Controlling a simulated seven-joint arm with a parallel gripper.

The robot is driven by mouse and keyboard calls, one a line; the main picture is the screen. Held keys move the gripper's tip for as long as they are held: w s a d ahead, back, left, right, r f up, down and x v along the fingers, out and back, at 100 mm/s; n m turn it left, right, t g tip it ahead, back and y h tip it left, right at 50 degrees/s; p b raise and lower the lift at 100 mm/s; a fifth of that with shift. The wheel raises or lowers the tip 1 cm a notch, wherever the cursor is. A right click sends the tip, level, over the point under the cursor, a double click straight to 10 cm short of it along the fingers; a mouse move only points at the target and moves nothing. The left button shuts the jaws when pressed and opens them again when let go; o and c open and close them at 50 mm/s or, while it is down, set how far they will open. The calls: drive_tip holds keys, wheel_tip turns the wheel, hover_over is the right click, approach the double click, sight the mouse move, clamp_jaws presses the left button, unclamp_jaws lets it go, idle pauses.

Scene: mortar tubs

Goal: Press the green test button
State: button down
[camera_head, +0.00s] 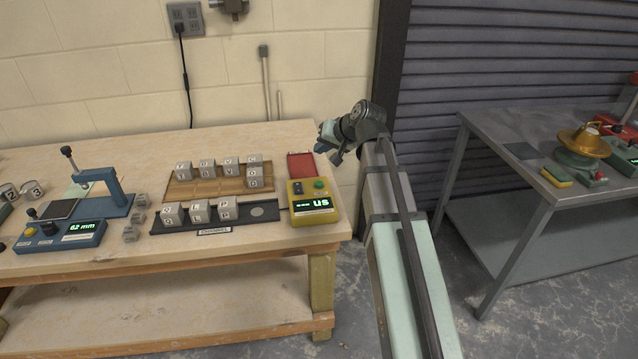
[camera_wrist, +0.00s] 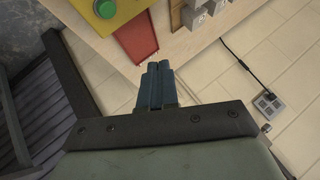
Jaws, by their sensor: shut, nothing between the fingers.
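The green test button (camera_head: 319,184) sits on top of a yellow box (camera_head: 314,208) at the right end of the wooden table. The box also has a dark switch and a lit display reading "us". In the wrist view the green button (camera_wrist: 105,8) shows at the top, left of centre, on the yellow box (camera_wrist: 128,10). My gripper (camera_head: 322,146) is above and behind the box, near the table's right back corner, apart from the button. In the wrist view its blue fingers (camera_wrist: 159,72) are together and hold nothing.
A red pad (camera_head: 301,165) lies behind the yellow box. Lettered cubes stand on a wooden tray (camera_head: 205,190) and a dark rail (camera_head: 245,221) to the left. A blue gauge (camera_head: 62,236) stands further left. A grey metal table (camera_head: 510,190) is at the right.

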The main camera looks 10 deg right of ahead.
sight(322, 184)
drive_tip(key=shift+f, duration=4.35)
drive_tip(key=shift+f, duration=0.1)
drive_tip(key=shift+f, duration=0.3)
drive_tip(key=shift+f, duration=0.45)
drive_tip(key=shift+r, duration=0.85)
drive_tip(key=shift+r, duration=0.1)
drive_tip(key=shift+r, duration=2.45)
